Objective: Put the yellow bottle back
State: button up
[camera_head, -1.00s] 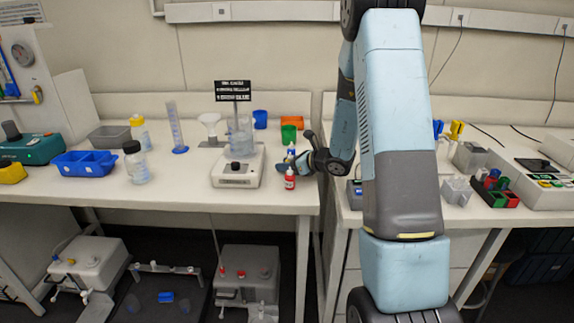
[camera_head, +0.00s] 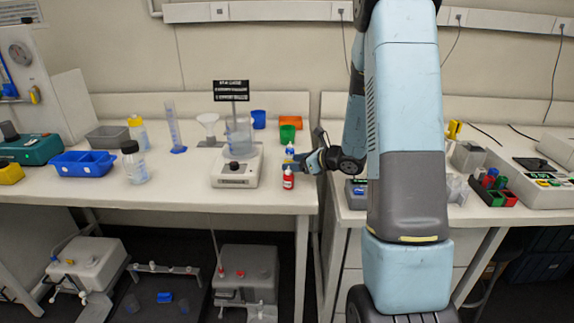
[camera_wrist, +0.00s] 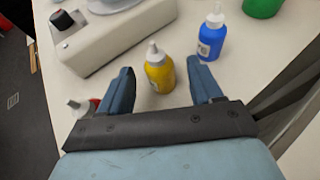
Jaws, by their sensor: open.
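The yellow bottle (camera_wrist: 159,72) stands upright on the bench in the wrist view, with a pale nozzle cap. My gripper (camera_wrist: 160,88) is open, with one finger on each side of the yellow bottle and a visible gap to each. In the head view my gripper (camera_head: 304,161) is low over the bench near its right end, and the yellow bottle cannot be made out there. A blue bottle (camera_wrist: 210,38) stands beyond the right finger; it also shows in the head view (camera_head: 289,152). A red bottle (camera_head: 288,179) stands at the front edge, partly hidden behind the left finger in the wrist view.
A stirrer (camera_head: 237,171) with a beaker (camera_head: 239,135) stands left of the bottles. A green cup (camera_head: 287,134) and an orange container (camera_head: 294,122) stand behind. The bench's front edge is close to the red bottle. A second bench lies to the right, past a gap.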

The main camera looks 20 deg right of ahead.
jog(key=v, duration=0.7)
jog(key=shift+s+d, duration=0.1)
jog(key=shift+s, duration=0.05)
jog(key=s+a+r+n+g, duration=0.6)
jog(key=s+a+r+n, duration=0.6)
jog(key=s+n, duration=0.2)
jog(key=s+d+r+n+h, duration=0.2)
jog(key=s+r+n+h, duration=0.2)
jog(key=s+n, duration=0.3)
jog(key=s+d+r+n+t+h, duration=0.1)
jog(key=s+d+r+n+h, duration=0.1)
jog(key=s+n, duration=0.5)
jog(key=s+r+h, duration=0.1)
jog(key=h, duration=0.1)
jog(key=shift+s+d+r+h, duration=0.3)
jog(key=shift+s+d+r, duration=0.05)
jog(key=shift+s+r, duration=0.05)
